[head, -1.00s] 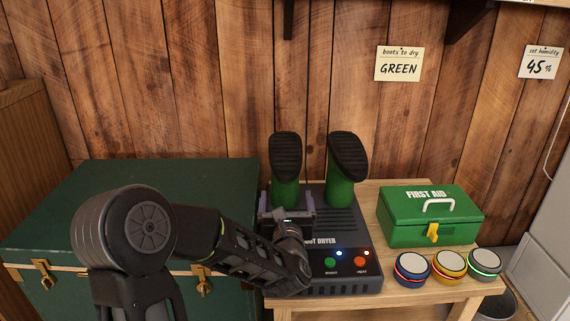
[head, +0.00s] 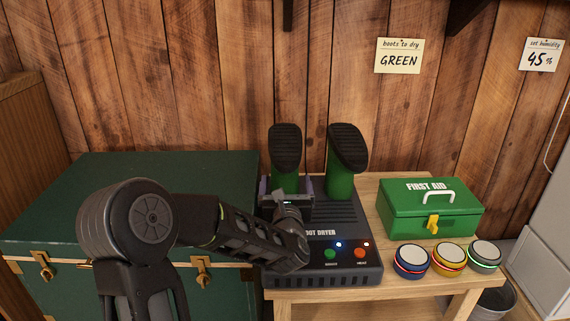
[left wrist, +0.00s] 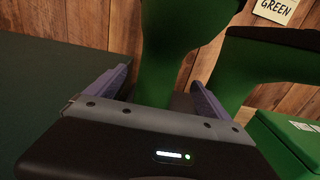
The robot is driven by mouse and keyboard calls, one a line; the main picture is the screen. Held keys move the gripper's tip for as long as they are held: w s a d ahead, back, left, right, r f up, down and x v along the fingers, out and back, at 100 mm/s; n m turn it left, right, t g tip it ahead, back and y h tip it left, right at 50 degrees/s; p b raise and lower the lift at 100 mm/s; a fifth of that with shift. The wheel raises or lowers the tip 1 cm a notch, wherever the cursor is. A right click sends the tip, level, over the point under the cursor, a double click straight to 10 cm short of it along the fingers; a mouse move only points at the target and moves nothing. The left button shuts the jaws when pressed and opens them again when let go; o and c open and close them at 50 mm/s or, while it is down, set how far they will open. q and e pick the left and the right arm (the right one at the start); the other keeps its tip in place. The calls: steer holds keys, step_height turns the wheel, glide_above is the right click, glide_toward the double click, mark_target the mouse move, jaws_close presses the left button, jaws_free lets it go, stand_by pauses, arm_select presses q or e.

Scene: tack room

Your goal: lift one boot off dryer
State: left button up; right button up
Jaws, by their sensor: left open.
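Two green boots with black soles stand upside down on the dark boot dryer (head: 340,262). The left boot (head: 284,182) is partly hidden by my left gripper (head: 287,184), and the right boot (head: 340,183) stands clear beside it. In the left wrist view, the left boot's green shaft (left wrist: 166,60) rises between the open fingers of my left gripper (left wrist: 162,92). One finger is on each side, with visible room between them and the shaft. The right boot (left wrist: 240,72) is outside the right-hand finger. My right gripper is not in view.
A green first aid box (head: 425,212) and several coloured round buttons (head: 449,256) are right of the dryer on the wooden table (head: 340,298). A dark green trunk (head: 130,170) stands left. A note (head: 399,56) reads "boots to dry GREEN".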

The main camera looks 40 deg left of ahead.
mark_target(285, 174)
arm_select(q)
steer(key=b+x, duration=0.1)
steer(key=x, duration=0.3)
steer(key=shift+w+a+f+b, duration=0.1)
steer(key=shift+w+a+b, duration=0.1)
steer(key=shift+w+b, duration=0.1)
steer(key=shift+c, duration=0.4)
jaws_close()
stand_by(0.8)
